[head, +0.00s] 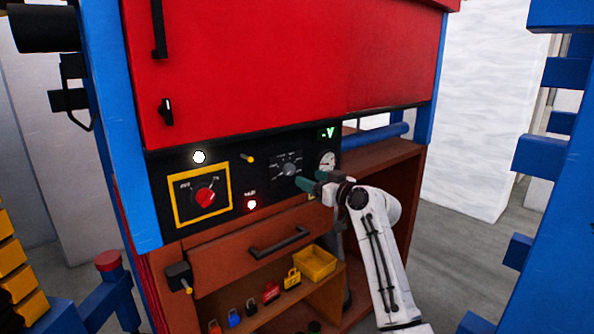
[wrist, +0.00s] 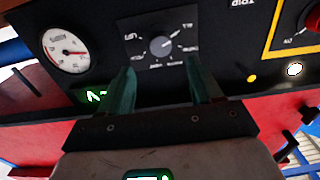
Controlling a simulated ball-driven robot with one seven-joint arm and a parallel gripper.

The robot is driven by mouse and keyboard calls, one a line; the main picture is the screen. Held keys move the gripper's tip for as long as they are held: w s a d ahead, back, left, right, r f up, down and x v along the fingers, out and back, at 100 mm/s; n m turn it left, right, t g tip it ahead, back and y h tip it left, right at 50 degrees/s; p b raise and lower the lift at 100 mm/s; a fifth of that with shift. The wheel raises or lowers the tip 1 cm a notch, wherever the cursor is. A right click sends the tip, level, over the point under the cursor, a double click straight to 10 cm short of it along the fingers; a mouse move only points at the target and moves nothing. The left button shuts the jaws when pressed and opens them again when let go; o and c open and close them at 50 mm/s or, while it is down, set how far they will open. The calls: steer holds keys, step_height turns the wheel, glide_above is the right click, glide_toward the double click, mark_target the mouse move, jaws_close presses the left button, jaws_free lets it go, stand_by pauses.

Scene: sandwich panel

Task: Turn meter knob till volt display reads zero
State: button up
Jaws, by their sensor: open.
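The meter knob (head: 289,169) is a small grey dial on a black square plate with white markings around it. It also shows in the wrist view (wrist: 163,47), with its pointer slanting. My gripper (head: 308,179) is open, its two green fingers apart and empty, just right of the knob in the head view. In the wrist view my gripper (wrist: 160,68) has a finger on either side below the knob, apart from it. The green volt display (head: 327,134) shows a "V"; any digits are unreadable. It is partly visible in the wrist view (wrist: 96,97).
A round white dial gauge (head: 327,160) is beside the knob plate. Below are a drawer handle (head: 280,241) and a shelf with padlocks and a yellow bin (head: 315,262).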

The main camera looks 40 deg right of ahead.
mark_target(292, 170)
steer(key=shift+w+a+p, duration=0.2)
steer(key=shift+w+p, duration=0.4)
steer(key=shift+w, duration=3.35)
steer(key=c, duration=1)
steer(key=shift+c, duration=0.2)
steer(key=shift+m, duration=0.3)
steer(key=m+b, duration=0.1)
steer(key=m, duration=0.2)
steer(key=shift+m, duration=2.6)
